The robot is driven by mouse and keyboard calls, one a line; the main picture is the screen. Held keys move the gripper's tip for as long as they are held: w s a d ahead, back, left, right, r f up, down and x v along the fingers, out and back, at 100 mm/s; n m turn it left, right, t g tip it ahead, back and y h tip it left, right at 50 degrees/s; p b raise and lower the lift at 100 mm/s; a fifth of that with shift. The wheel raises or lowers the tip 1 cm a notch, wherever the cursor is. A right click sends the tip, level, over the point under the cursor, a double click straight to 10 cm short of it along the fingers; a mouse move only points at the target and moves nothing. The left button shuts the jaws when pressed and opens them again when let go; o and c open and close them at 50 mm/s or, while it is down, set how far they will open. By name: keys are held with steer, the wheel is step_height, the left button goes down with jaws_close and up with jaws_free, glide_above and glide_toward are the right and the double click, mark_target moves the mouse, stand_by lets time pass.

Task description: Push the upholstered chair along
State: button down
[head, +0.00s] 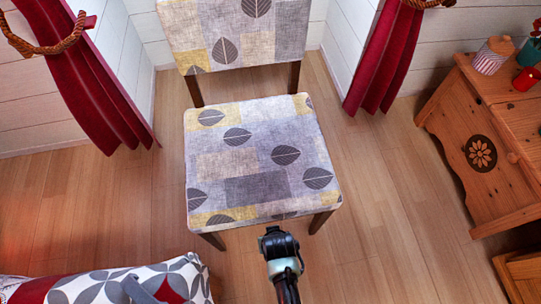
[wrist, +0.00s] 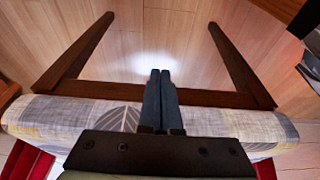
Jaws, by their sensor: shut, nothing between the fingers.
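The upholstered chair (head: 255,160) stands upright in the middle of the head view, its seat and back covered in grey, beige and yellow patchwork with leaf shapes and its legs dark wood. My gripper (head: 272,232) is just in front of the near edge of the seat, around its middle. In the wrist view the two dark fingers of my gripper (wrist: 160,75) are shut together and empty. There the seat edge (wrist: 55,112) runs across behind them, with two dark chair legs reaching up the picture. Whether the gripper touches the chair I cannot tell.
A wooden cabinet (head: 492,140) with a striped jar (head: 492,55) stands at the right. Red curtains (head: 95,75) hang on both sides of a white-panelled recess behind the chair. A patterned cushion (head: 120,283) lies at the lower left. Wooden floor (head: 385,200) is clear on both sides of the chair.

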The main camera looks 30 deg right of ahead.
steer(key=shift+w+d+r+b, duration=0.15)
steer(key=shift+w+d, duration=0.1)
steer(key=shift+w, duration=0.55)
steer(key=shift+w+d+r+b, duration=0.1)
steer(key=shift+w+d+b, duration=0.1)
steer(key=shift+w, duration=0.55)
